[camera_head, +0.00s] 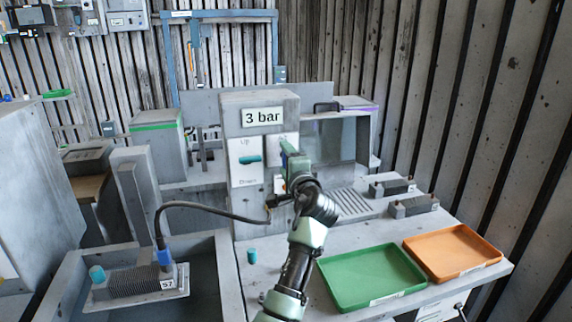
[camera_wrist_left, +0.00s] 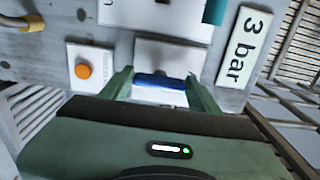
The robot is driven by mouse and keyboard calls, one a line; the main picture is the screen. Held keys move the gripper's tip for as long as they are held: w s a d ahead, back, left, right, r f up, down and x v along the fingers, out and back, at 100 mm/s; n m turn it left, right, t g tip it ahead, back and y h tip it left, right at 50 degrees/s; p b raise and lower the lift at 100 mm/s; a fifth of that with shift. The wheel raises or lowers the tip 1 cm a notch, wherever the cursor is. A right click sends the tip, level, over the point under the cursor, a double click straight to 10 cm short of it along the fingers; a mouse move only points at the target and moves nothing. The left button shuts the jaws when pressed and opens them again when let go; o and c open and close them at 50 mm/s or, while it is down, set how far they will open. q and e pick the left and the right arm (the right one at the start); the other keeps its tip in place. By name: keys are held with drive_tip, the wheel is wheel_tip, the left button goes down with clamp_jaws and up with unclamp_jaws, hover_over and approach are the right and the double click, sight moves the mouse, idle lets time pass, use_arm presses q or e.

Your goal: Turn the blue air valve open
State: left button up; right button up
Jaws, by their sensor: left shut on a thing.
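The blue air valve handle (camera_wrist_left: 160,82) shows in the left wrist view, in front of a pale plate on the grey panel. It lies crosswise between the two green fingers of my left gripper (camera_wrist_left: 161,90), which are shut on it. The handle runs roughly at right angles to the "3 bar" sign's text. In the head view my left gripper (camera_head: 291,165) is at the panel front (camera_head: 247,104), right of the teal lever (camera_head: 250,160), and hides the valve. My right gripper is in neither view.
The "3 bar" sign (camera_head: 263,117) is above the gripper. An orange button (camera_wrist_left: 82,71) sits beside the valve plate. A green tray (camera_head: 372,304) and an orange tray (camera_head: 453,276) lie on the bench. A finned block (camera_head: 136,284) with a dark cable (camera_head: 205,205) stands left.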

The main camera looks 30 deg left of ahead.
use_arm(q)
drive_tip(key=shift+f, duration=0.15)
idle(0.3)
drive_tip(key=o, duration=1.4)
drive_tip(key=b+v, duration=0.2)
drive_tip(key=v, duration=0.6)
